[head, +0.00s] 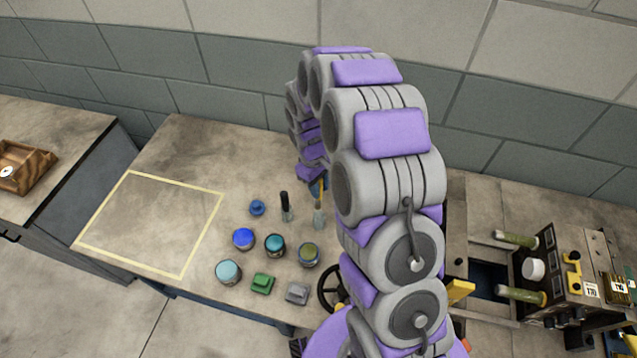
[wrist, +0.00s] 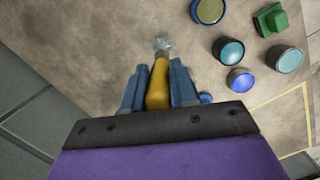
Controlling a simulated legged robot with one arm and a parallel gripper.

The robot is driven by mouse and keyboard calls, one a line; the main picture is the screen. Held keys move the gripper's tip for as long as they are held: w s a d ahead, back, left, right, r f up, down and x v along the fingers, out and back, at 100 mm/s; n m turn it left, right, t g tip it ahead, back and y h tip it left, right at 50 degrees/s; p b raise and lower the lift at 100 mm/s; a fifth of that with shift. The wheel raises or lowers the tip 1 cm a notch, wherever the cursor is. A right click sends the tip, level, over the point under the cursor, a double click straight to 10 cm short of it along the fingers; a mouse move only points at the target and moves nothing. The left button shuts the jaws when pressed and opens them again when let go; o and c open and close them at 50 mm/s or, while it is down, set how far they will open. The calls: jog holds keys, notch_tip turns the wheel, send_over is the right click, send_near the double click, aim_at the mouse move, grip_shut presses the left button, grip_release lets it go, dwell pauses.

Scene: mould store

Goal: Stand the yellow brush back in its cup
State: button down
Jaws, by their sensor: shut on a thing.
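The yellow brush (wrist: 158,84) is between the two blue fingers of my gripper (wrist: 157,72) in the wrist view, and the fingers are shut on it. In the head view a bit of the yellow brush (head: 322,189) shows beside my gripper (head: 317,187), which my arm mostly hides. A small clear-grey cup (head: 319,216) stands on the bench just below the brush. It also shows in the wrist view (wrist: 161,43), right beyond the brush's far end. I cannot tell whether that end is inside the cup or above it.
A dark brush (head: 285,204) stands left of the cup. Several paint pots, such as a blue one (head: 243,239) and an olive one (head: 309,254), sit nearby with a green block (head: 263,284) and a grey block (head: 297,292). A yellow-taped area (head: 150,222) at left is empty.

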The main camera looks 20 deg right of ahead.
aim_at(319, 204)
jog(key=shift+d+f+b, duration=0.1)
jog(key=shift+f+b, duration=0.65)
jog(key=shift+f, duration=3.9)
jog(key=c, duration=0.8)
grip_release()
jog(key=r+p, duration=0.1)
jog(key=r, duration=0.4)
jog(key=w+a+r, duration=0.1)
jog(key=r, duration=0.5)
jog(key=w+r+p, duration=0.1)
jog(key=r, duration=0.5)
jog(key=shift+w+a+r+p, duration=0.1)
jog(key=shift+w+a+p, duration=0.1)
jog(key=shift+a+p, duration=0.15)
